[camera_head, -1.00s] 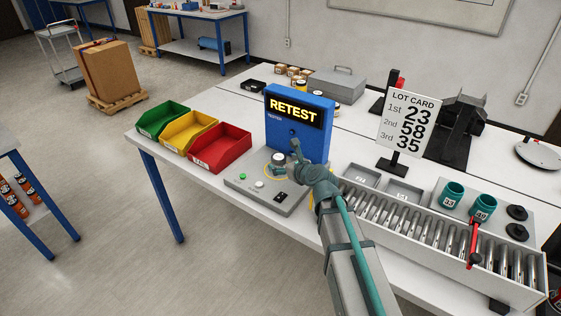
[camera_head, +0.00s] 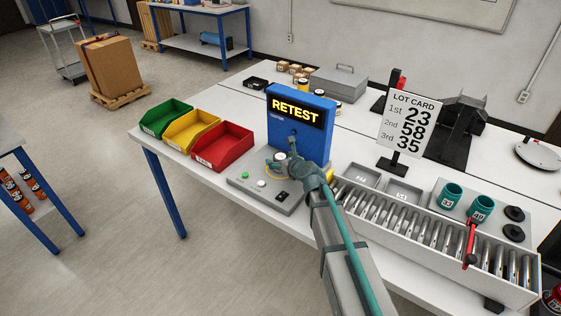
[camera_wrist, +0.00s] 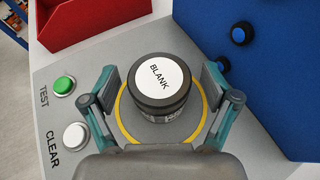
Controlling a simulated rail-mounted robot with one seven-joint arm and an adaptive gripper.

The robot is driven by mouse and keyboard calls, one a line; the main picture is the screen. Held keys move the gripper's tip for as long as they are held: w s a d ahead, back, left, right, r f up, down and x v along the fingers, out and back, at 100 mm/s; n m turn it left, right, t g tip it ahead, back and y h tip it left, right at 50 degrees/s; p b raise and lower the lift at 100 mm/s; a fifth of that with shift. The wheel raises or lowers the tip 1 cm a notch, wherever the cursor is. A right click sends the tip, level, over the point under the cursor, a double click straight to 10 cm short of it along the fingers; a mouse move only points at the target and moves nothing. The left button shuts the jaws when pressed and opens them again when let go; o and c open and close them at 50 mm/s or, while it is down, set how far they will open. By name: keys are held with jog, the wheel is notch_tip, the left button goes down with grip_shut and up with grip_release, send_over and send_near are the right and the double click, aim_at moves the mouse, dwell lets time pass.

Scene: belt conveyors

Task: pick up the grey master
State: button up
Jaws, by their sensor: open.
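A dark grey round piece with a white top marked BLANK (camera_wrist: 163,78) stands upright inside the yellow ring on the grey test panel (camera_wrist: 60,140). It looks like the grey master. In the head view its pale top (camera_head: 280,156) shows beside my arm. My gripper (camera_wrist: 158,92) is open and low over the panel, with one finger on each side of the piece. Gaps show between the fingers and the piece, and nothing is held. My gripper also shows in the head view (camera_head: 281,164), partly hidden by my wrist.
A blue RETEST display (camera_head: 300,122) stands right behind the panel. Red (camera_head: 222,147), yellow (camera_head: 190,131) and green (camera_head: 165,117) bins are to the left. TEST (camera_wrist: 64,85) and CLEAR (camera_wrist: 76,135) buttons sit left of the ring. A roller conveyor (camera_head: 430,232) is at right.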

jog(key=shift+c, duration=0.3)
jog(key=c, duration=1.6)
jog(key=shift+o, duration=0.2)
jog(key=shift+r, duration=0.15)
